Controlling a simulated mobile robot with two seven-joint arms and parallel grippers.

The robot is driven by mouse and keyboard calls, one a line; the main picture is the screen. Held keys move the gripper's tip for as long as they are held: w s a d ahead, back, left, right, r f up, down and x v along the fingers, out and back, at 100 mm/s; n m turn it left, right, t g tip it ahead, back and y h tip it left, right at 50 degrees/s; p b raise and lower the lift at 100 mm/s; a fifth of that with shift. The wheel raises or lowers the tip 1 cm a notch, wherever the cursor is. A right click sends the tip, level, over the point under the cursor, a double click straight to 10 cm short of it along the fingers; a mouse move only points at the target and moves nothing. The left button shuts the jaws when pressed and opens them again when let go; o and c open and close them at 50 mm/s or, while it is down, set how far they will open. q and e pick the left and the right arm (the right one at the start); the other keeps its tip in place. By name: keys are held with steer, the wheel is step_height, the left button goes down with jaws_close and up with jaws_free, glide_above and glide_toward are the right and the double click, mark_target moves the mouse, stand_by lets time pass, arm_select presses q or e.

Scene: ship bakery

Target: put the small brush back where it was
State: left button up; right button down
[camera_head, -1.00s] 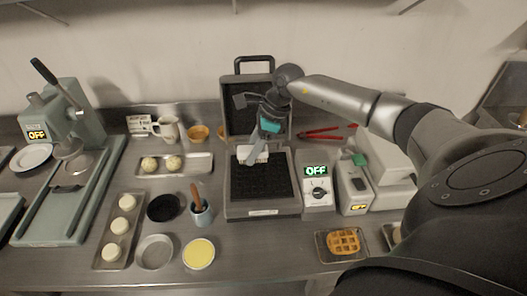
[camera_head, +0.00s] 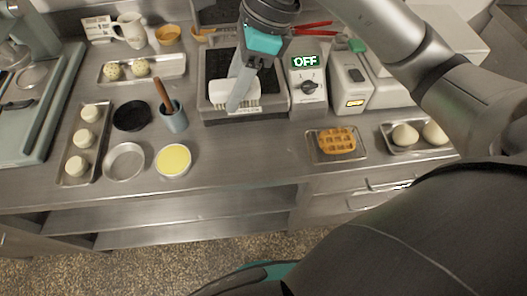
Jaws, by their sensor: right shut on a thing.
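My right gripper (camera_head: 239,92) comes down from the top over the open waffle iron (camera_head: 208,110). It is shut on the small brush (camera_head: 222,95), a pale thing with a white, ribbed, bristle-like side. The brush is over the front part of the dark lower plate. I cannot tell whether it touches the plate. The fingers hide part of the brush, and its handle is not clear. My left gripper is not in view.
A waffle tray (camera_head: 315,156) lies front right. The counter before the iron is clear.

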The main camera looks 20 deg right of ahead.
mark_target(240, 162)
steer(key=shift+s+f, duration=0.1)
steer(key=shift+s, duration=0.2)
steer(key=shift+s+f, duration=0.15)
steer(key=shift+f, duration=0.15)
step_height(240, 162, down, 19)
steer(key=b, duration=0.3)
steer(key=shift+f, duration=0.15)
steer(key=c, duration=0.9)
jaws_free()
steer(key=shift+f, duration=0.15)
steer(key=o, duration=0.5)
steer(key=shift+r, duration=0.25)
steer(key=p+v, duration=0.1)
steer(key=v, duration=1.1)
